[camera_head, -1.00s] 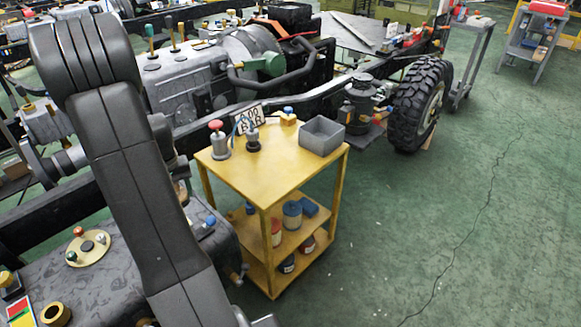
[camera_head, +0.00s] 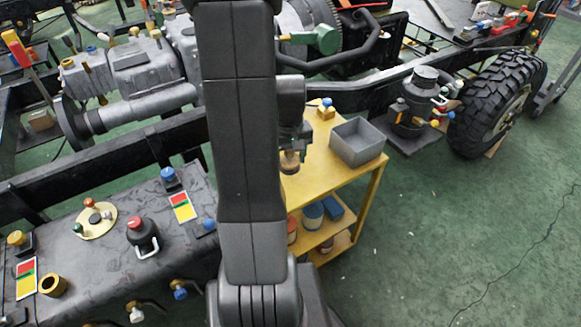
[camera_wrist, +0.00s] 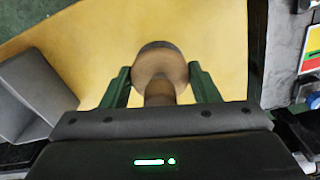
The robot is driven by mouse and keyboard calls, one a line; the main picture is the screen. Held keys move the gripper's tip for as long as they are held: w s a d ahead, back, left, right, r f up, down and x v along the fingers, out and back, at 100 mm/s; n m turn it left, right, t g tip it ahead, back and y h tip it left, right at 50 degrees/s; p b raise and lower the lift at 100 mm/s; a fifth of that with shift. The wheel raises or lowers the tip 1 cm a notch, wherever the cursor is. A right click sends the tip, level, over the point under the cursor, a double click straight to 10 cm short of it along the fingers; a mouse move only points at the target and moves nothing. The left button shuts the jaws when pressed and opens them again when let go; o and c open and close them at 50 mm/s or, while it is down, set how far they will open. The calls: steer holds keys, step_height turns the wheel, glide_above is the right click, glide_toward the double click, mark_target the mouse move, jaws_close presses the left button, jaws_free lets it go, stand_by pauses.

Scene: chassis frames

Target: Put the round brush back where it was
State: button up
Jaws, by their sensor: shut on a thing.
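The round brush (camera_wrist: 160,65) has a pale brown round body with a dark rim and a short brown stem. In the wrist view it sits between the two green fingers of my gripper (camera_wrist: 160,88), which is shut on it. In the head view the brush (camera_head: 289,163) hangs below my gripper (camera_head: 294,145), over the left part of the yellow cart (camera_head: 325,172). The cart's bare top (camera_wrist: 215,25) lies beyond the brush in the wrist view. I cannot tell the brush's height above it. My arm hides the cart's left side in the head view.
A grey open bin (camera_head: 362,157) and a small yellow block with a blue knob (camera_head: 326,110) stand on the cart. A dark bench (camera_head: 105,265) with several fittings is at left. A large tyre (camera_head: 497,105) is at right, with open green floor in front.

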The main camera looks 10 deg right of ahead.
mark_target(290, 168)
steer(key=shift+f, duration=2.15)
steer(key=shift+f+b, duration=0.2)
steer(key=shift+b, duration=0.2)
steer(key=o, duration=1)
steer(key=shift+o, duration=0.2)
step_height(290, 168, up, 12)
steer(key=shift+r+p, duration=0.2)
steer(key=shift+p, duration=0.8)
